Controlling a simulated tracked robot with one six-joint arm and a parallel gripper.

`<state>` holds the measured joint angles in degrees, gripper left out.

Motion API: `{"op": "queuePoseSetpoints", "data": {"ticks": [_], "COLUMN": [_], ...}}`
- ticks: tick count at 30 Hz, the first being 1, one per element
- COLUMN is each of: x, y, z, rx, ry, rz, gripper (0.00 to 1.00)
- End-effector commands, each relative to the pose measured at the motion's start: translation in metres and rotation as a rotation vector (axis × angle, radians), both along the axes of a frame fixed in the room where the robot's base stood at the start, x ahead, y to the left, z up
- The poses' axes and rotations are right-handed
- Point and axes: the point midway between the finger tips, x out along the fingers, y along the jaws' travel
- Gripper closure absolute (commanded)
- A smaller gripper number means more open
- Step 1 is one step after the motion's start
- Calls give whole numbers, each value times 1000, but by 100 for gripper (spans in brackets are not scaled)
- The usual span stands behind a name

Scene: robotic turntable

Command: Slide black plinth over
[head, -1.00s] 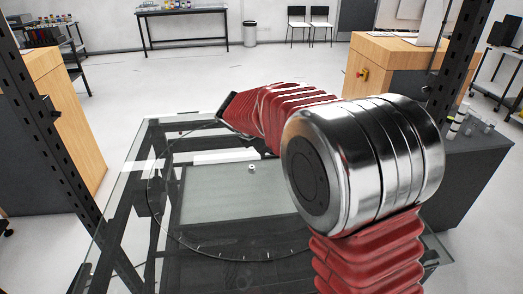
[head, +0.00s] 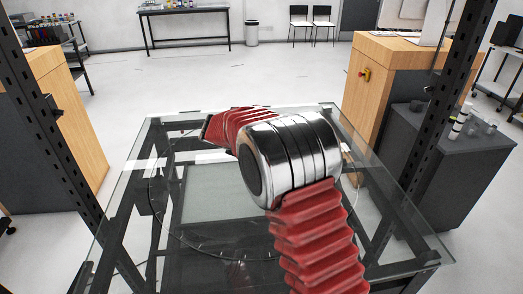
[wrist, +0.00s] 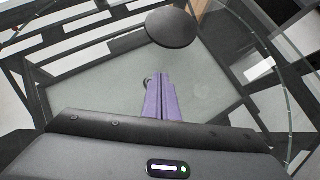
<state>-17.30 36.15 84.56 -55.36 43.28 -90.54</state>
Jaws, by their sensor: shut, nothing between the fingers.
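The black plinth (wrist: 172,27) shows in the wrist view as a dark round disc at the top middle, on or above the glass table (wrist: 85,82). My gripper (wrist: 160,75) points towards it with its purple fingers together and empty. In that picture a small gap lies between the fingertips and the disc's near edge. I cannot tell their difference in height. In the head view my red and silver arm covers the middle of the glass table (head: 120,205), and neither the plinth nor the fingers can be made out.
A dark ring with tick marks is on the glass. Black upright posts (head: 50,130) flank the table. A grey cabinet (head: 450,165) stands at the right.

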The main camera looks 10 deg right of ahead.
Motion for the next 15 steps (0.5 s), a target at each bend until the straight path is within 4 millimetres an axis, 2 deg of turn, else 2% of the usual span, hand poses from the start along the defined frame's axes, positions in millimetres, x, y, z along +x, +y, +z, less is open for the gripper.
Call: {"op": "queuePoseSetpoints", "data": {"ticks": [5,15], "x": [5,30], "y": [-4,-23], "z": [-7,-39], "rx": [1,1], "ry": [1,2], "rz": [-1,-4], "gripper": [100,100]}}
